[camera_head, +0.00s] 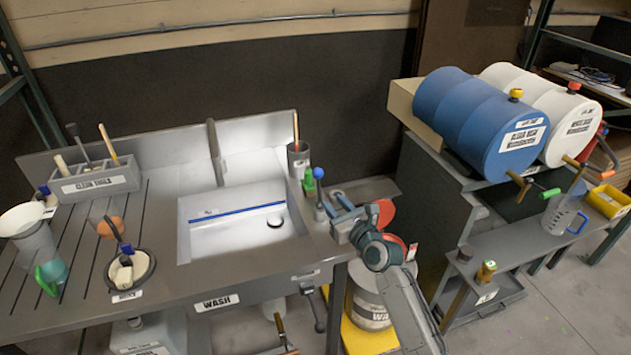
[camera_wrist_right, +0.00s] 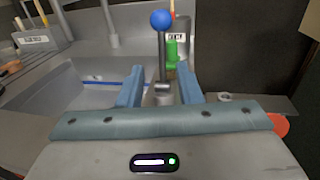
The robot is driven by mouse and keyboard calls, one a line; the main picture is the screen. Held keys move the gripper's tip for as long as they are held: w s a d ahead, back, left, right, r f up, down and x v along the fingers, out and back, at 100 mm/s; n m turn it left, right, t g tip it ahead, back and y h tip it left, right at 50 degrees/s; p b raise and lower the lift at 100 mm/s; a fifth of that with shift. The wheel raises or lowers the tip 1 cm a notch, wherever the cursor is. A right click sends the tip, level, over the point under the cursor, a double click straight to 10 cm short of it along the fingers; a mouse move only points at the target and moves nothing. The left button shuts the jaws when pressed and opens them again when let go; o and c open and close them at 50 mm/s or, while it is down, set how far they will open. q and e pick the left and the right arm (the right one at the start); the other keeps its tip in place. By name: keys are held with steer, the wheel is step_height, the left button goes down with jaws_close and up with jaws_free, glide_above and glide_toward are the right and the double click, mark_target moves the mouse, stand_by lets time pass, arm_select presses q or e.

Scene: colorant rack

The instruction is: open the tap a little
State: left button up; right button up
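The tap lever (camera_head: 320,192) is a grey upright stem with a blue ball on top, at the right rim of the sink. It also shows in the right wrist view as a stem with a blue ball (camera_wrist_right: 161,20). The tap's tall grey spout (camera_head: 215,152) stands behind the basin. My right gripper (camera_head: 335,203) is open beside the lever. In the right wrist view its two blue-grey fingers (camera_wrist_right: 160,72) are apart, with the stem showing between them. I cannot tell whether either finger touches it. My left gripper is not in view.
A green-topped item (camera_head: 308,180) and a grey cup (camera_head: 298,158) stand close behind the lever. The sink basin (camera_head: 240,250) is empty, left of my gripper. Blue (camera_head: 480,120) and white (camera_head: 565,115) drums lie on a rack at right.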

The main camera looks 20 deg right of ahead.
mark_target(319, 186)
steer(key=x, duration=1.1)
steer(key=shift+r+m+b, duration=0.2)
steer(key=shift+m+b, duration=0.1)
steer(key=shift+b, duration=0.15)
steer(key=shift+w+d, duration=0.1)
steer(key=shift+d, duration=0.05)
steer(key=shift+c, duration=0.4)
jaws_close()
